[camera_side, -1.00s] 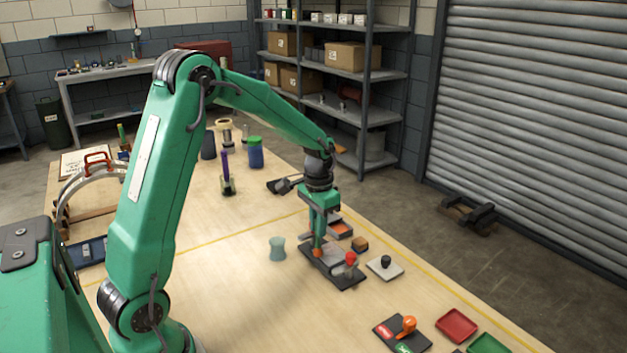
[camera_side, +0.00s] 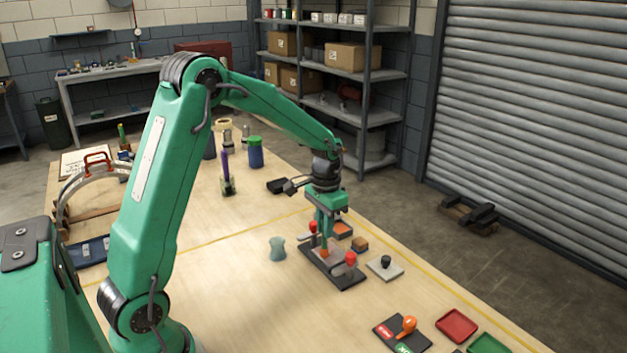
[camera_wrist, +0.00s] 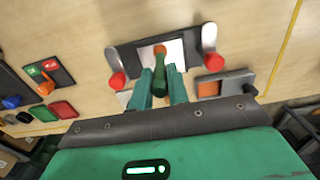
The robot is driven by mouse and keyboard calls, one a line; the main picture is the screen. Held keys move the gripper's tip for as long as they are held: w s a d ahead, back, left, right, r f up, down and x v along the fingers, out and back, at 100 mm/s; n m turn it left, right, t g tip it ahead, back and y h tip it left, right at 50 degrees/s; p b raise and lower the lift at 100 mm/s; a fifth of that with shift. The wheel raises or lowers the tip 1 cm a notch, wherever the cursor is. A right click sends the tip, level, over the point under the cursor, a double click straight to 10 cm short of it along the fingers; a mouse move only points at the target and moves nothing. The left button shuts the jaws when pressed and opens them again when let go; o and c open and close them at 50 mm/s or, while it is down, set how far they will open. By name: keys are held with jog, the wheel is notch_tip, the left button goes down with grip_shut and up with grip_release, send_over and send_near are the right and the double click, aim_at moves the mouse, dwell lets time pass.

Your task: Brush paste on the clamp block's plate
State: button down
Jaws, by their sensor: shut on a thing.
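The clamp block (camera_side: 346,279) is a dark base with a pale metal plate (camera_wrist: 178,50) between two red-knobbed levers. In the wrist view its knobs show at the left (camera_wrist: 118,82) and right (camera_wrist: 215,62). My gripper (camera_side: 325,236) points down over the block, shut on a green-handled brush (camera_wrist: 159,77). The brush's orange tip (camera_side: 324,253) is at the plate, between the levers; I cannot tell whether it touches. The brush hides part of the plate, and no separate paste mark on the plate can be made out.
A grey tray with orange contents (camera_wrist: 209,88) and a small brown-orange block (camera_side: 360,245) stand close to the clamp block. A pale plate with a black knob (camera_side: 385,267) lies to the right. A translucent blue-green cup (camera_side: 277,248) stands left.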

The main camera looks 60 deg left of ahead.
jog(key=shift+w+r, duration=0.1)
jog(key=shift+w, duration=0.9)
jog(key=shift+w, duration=0.15)
jog(key=w, duration=0.3)
jog(key=shift+d, duration=0.1)
jog(key=shift+d, duration=0.5)
jog(key=shift+s+f, duration=0.1)
jog(key=shift+f, duration=0.1)
jog(key=shift+s+r, duration=0.15)
jog(key=shift+s, duration=1.45)
